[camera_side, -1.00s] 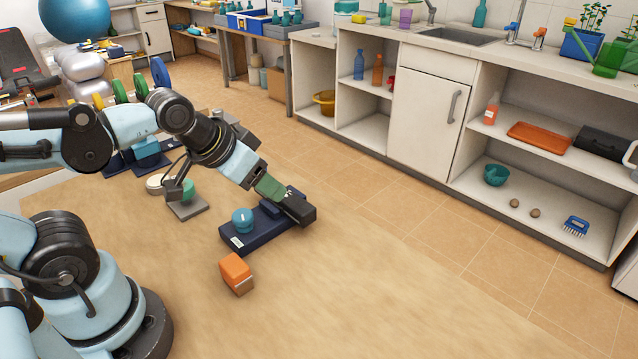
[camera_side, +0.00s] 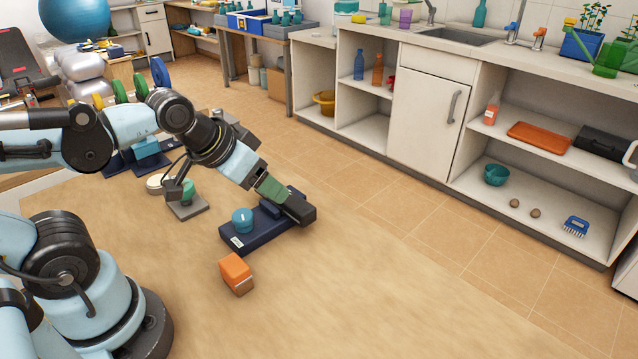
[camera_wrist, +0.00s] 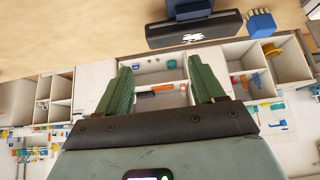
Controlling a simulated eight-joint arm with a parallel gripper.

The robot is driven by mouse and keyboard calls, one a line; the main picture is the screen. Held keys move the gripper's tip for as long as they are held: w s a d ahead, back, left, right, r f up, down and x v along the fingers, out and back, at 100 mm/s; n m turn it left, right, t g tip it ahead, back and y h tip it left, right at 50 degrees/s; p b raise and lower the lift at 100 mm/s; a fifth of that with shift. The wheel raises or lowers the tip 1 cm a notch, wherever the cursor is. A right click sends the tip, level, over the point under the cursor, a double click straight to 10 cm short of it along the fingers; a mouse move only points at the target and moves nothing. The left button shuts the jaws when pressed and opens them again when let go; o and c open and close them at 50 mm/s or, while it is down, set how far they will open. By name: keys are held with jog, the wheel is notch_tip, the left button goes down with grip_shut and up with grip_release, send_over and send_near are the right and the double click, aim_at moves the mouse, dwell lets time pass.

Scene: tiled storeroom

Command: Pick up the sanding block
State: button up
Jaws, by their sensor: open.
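My gripper (camera_side: 278,194) is tilted down to the right, up and to the right of the orange block in the picture, at the navy device's dark far end. In the wrist view my gripper (camera_wrist: 158,68) has its green fingers wide apart with nothing between them.
The navy device (camera_side: 262,232) has a round blue knob (camera_side: 242,220); its dark end bar (camera_wrist: 195,33) shows beyond the fingers. A grey plate (camera_side: 187,210) with a green knob stands behind. White cabinets (camera_side: 432,120) line the back. The floor right of the orange block is clear.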

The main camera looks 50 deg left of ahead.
jog(key=n+g, duration=0.7)
jog(key=n, duration=1.1)
send_over(233, 264)
jog(key=shift+f, duration=6.05)
jog(key=c, duration=1.1)
jog(key=shift+r, duration=0.15)
